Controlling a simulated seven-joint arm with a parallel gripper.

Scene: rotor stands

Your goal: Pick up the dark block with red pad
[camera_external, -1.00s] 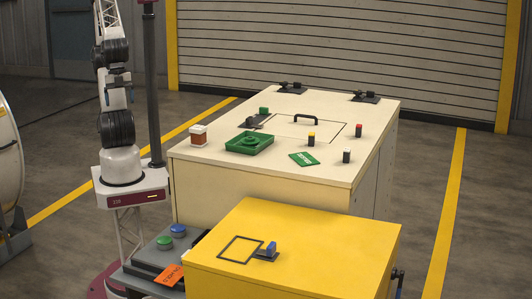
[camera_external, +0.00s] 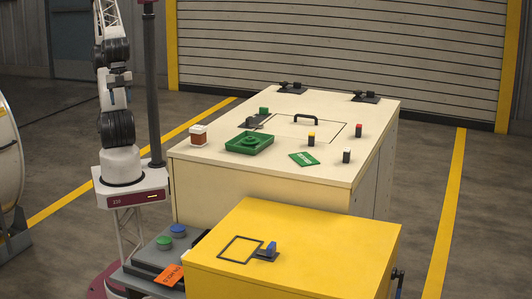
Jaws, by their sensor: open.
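The dark block with red pad (camera_external: 358,130) stands upright on the right part of the cream cabinet top (camera_external: 215,167), its red pad facing up. Similar dark blocks with a yellow pad (camera_external: 311,139) and a white pad (camera_external: 346,155) stand to its left and in front of it. My gripper (camera_external: 120,97) is small in this view, at the left beside the cabinet, in front of my folded arm. It points down, open and empty, far from the red-pad block.
A green tray (camera_external: 262,148), a green card (camera_external: 304,159), a brown-and-white box (camera_external: 198,135) and a black handle (camera_external: 306,119) are on the cabinet top. A lower yellow box (camera_external: 340,245) stands in front, carrying a blue-topped part (camera_external: 270,249).

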